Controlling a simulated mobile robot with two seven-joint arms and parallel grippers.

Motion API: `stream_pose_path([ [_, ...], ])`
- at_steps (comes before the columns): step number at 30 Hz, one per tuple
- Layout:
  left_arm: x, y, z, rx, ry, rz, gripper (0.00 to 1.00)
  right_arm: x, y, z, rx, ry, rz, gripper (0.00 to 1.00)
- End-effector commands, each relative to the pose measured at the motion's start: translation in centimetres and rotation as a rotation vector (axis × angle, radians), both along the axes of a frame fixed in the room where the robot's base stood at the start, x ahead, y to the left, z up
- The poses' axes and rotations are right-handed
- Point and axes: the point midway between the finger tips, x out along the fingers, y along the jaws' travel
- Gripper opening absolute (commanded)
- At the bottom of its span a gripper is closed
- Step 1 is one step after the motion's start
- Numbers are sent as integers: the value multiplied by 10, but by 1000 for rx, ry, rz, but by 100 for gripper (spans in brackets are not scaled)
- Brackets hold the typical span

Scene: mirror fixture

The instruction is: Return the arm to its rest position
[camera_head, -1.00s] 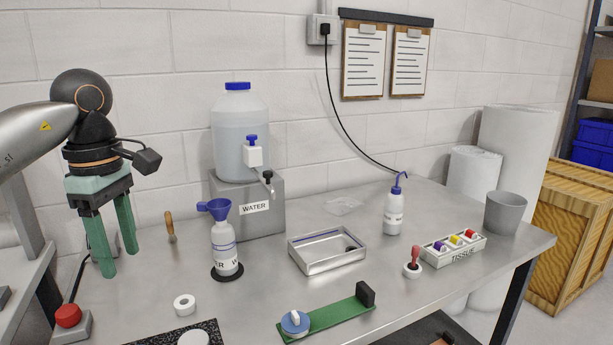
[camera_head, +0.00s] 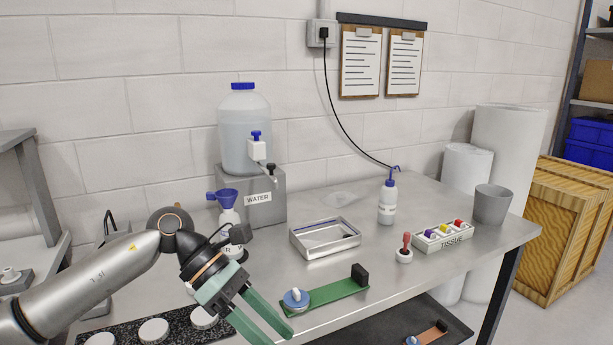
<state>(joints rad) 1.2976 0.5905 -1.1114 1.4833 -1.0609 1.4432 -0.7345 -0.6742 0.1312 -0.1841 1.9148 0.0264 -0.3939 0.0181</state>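My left arm comes in from the lower left. Its green-fingered gripper (camera_head: 264,318) points down and to the right over the front of the steel bench (camera_head: 395,248). The two fingers are apart, with nothing seen between them. The fingertips are close to the left end of the green fixture (camera_head: 335,291), which carries a blue round knob; I cannot tell whether they touch anything. My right gripper is not in view.
A dark speckled mat (camera_head: 115,332) with white discs lies under the arm.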

Motion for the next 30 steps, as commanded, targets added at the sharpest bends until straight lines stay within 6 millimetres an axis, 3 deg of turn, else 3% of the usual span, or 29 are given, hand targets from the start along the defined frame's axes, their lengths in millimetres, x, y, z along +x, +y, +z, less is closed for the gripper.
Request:
stream_pose_path([
  [1,-11,-22,-6,-98,87,27,56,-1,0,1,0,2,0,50],
  [3,-20,-47,-5,-230,205,82,56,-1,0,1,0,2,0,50],
  [6,-28,-73,1,-408,391,179,56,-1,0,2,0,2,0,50],
  [9,-28,-89,7,-573,593,294,56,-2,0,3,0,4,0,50],
  [13,-17,-92,10,-767,881,469,56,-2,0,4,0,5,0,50],
  [17,2,-80,-3,-936,1184,668,56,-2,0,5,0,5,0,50],
  [20,18,-60,-27,-1049,1426,839,56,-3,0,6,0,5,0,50],
  [26,28,-5,-113,-1233,1914,1223,56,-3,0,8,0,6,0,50],
  [30,4,38,-193,-1330,2245,1526,56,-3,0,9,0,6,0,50],
])
